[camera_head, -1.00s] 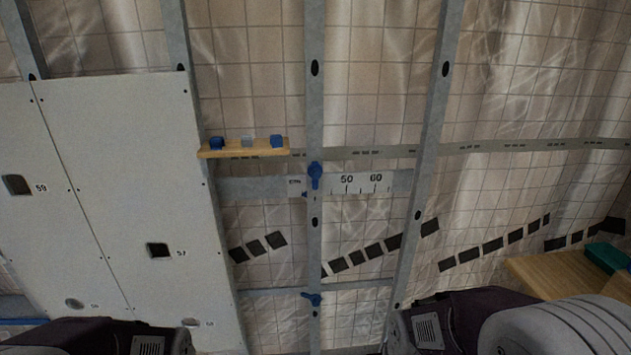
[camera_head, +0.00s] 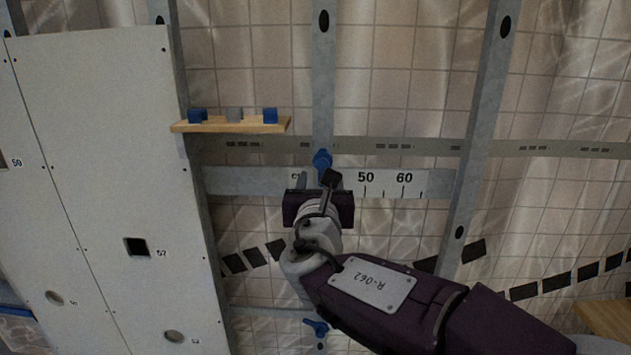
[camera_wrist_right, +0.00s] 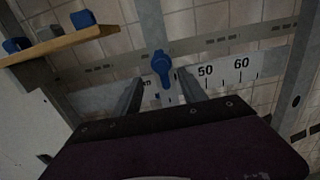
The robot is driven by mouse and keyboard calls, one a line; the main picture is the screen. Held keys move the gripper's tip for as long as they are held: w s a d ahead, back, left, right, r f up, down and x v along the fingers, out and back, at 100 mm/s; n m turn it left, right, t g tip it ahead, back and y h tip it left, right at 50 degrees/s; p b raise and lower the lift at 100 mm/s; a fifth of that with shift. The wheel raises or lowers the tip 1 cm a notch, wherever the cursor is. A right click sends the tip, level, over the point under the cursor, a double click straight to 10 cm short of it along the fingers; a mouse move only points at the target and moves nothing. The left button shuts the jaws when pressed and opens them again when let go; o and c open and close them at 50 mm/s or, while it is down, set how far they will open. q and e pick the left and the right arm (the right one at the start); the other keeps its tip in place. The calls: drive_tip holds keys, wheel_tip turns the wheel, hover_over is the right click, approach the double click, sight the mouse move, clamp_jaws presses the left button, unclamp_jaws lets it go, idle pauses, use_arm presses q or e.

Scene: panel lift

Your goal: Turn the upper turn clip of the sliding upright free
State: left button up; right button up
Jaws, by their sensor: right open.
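The upper turn clip (camera_head: 322,160) is blue and sits on the sliding upright (camera_head: 323,75), a grey metal post, where it crosses the scaled rail (camera_head: 390,184). In the right wrist view the clip (camera_wrist_right: 161,66) stands roughly upright along the post, its lower end just beyond my fingers. My right gripper (camera_head: 318,180) is just below and in front of the clip in the head view. In the wrist view its two fingers (camera_wrist_right: 158,92) are spread, one on each side of the post, with nothing held. The lower blue clip (camera_head: 317,327) is partly behind my right arm. My left gripper is out of view.
A wooden shelf (camera_head: 225,126) with two blue blocks and a grey one juts out left of the upright. White panels (camera_head: 95,150) cover the left side. Another grey post (camera_head: 478,130) stands to the right. A wooden surface (camera_head: 606,318) is at lower right.

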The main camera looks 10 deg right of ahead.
sight(322, 166)
drive_tip(key=x, duration=0.9)
drive_tip(key=shift+w+d+f+p, duration=0.1)
drive_tip(key=shift+w+d+p, duration=0.1)
drive_tip(key=shift+p, duration=0.2)
drive_tip(key=shift+a, duration=0.1)
drive_tip(key=shift+c, duration=0.2)
clamp_jaws()
